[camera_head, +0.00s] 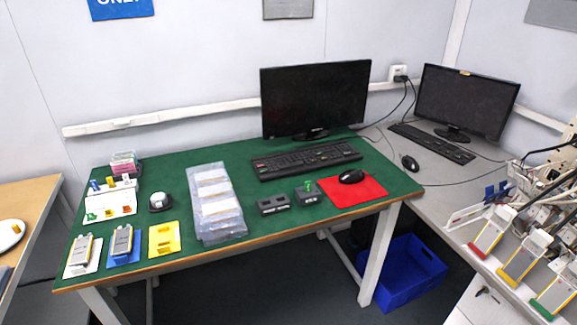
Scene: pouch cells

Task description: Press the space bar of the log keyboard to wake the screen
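A black keyboard (305,160) lies on the green table mat, in front of a dark monitor (315,97). Its front long edge faces me; the space bar is too small to make out. A second black keyboard (432,142) lies on the grey bench at right, in front of another dark monitor (466,100). No label shows which one is the log keyboard. Both screens are black. Neither of my grippers is in view, and nothing touches either keyboard.
In front of the nearer keyboard are a black mouse (351,176) on a red pad (366,191) and two small dark blocks. A tray of pouches (215,203) lies left of it. Coloured fixtures fill the table's left end. A blue crate (405,274) stands below.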

